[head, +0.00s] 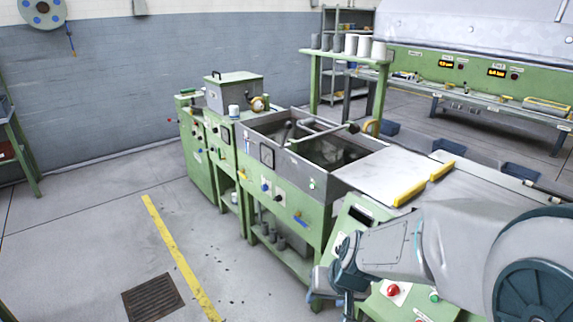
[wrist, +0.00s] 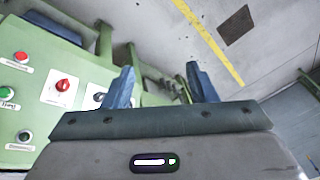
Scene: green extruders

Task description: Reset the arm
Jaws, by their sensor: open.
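My gripper (wrist: 160,88) shows in the wrist view with its two blue fingers spread apart and nothing between them. Beyond the fingers are a green machine leg and the grey floor. In the head view my arm reaches in from the lower right, with the wrist low beside the front of a green control panel (head: 378,293). The fingertips are hard to make out there. The panel shows in the wrist view (wrist: 47,136) at the left, with red, green and dark controls close to the gripper.
A green extruder line with an open grey trough (head: 262,128) runs along the middle. A flat metal top (head: 385,172) with yellow bars (head: 410,194) lies near my arm. A floor grate (head: 153,298) and yellow line (head: 180,258) mark open floor at the left.

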